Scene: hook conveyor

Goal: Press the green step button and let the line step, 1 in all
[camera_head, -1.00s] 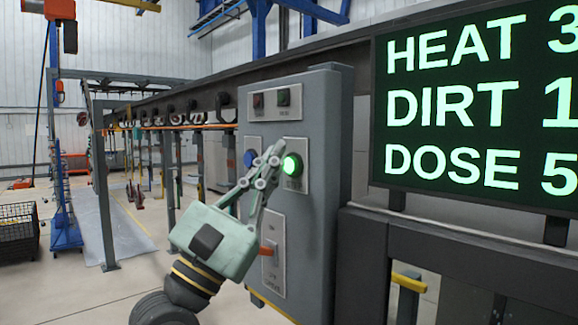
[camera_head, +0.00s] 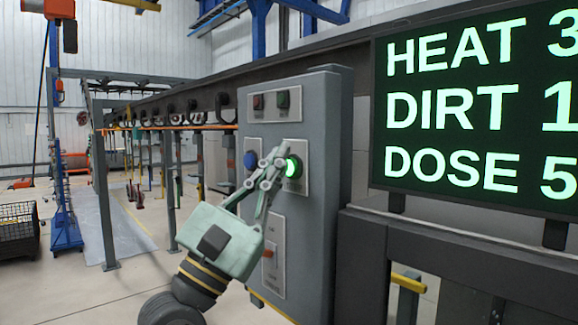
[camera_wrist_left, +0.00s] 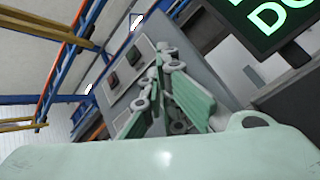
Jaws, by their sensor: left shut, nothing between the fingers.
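The green step button (camera_head: 293,168) is a round button with a lit ring on a plate of the grey control box (camera_head: 330,190). My left gripper (camera_head: 284,150) is shut and empty, its fingertips at the button's upper left and partly over it in the head view. I cannot tell whether the fingertips touch the button. In the left wrist view the pale green fingers (camera_wrist_left: 165,60) lie in front of the control box, and the button is hidden. My right gripper is not in view.
A blue button (camera_head: 250,160) sits left of the green one. A dark display (camera_head: 478,110) reads HEAT, DIRT, DOSE. The hook conveyor (camera_head: 160,118) runs back left.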

